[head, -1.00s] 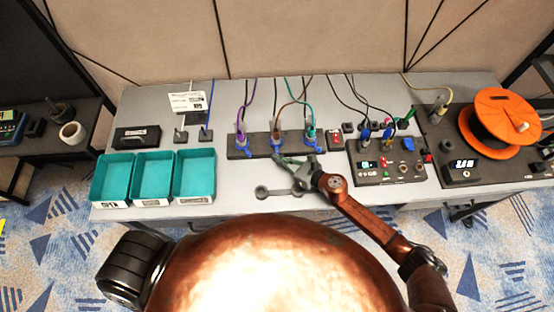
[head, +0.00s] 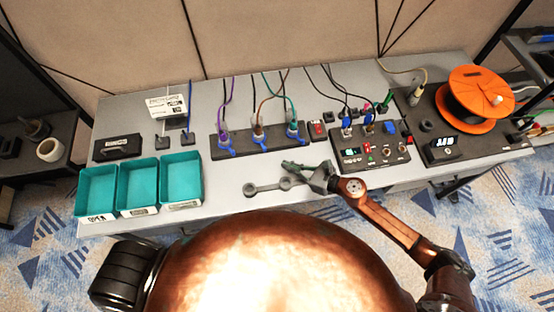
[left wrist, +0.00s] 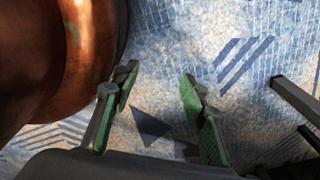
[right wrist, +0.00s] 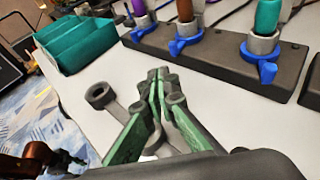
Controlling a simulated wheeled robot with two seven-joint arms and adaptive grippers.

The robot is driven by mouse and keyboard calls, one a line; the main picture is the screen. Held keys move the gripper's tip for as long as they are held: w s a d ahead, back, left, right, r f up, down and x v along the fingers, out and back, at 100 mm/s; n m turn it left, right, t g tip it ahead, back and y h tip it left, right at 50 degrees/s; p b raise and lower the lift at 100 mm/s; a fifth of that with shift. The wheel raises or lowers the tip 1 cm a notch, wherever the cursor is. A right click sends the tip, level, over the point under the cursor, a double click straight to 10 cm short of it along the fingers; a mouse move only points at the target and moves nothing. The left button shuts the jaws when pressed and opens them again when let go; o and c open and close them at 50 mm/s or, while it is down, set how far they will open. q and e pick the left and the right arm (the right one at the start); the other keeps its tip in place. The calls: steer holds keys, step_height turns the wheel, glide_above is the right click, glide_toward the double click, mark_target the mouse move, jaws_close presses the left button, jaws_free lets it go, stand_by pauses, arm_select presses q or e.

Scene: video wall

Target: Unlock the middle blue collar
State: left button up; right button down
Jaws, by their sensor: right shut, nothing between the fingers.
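A dark connector bar (head: 240,149) on the bench holds three plugs with blue collars. The middle blue collar (head: 260,148) sits around the brown-cabled plug; in the right wrist view the middle collar (right wrist: 180,46) shows its blue lever pointing toward the near side. The left collar (head: 225,148) is under the purple cable and the right collar (head: 296,138) under the green one. My right gripper (head: 290,166) is shut and empty, in front of the bar and apart from the collars, nearer the right one. My left gripper (left wrist: 155,100) is open and empty above the carpet.
A grey two-ringed tool (head: 268,187) lies in front of the bar, beneath my right gripper. Teal bins (head: 138,208) stand left, a control panel (head: 372,152) right, and an orange spool (head: 480,85) farther right. Bare tabletop lies between bins and tool.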

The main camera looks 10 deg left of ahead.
steer(key=shift+v, duration=1.25)
steer(key=shift+s, duration=0.1)
arm_select(q)
steer(key=shift+c, duration=0.4)
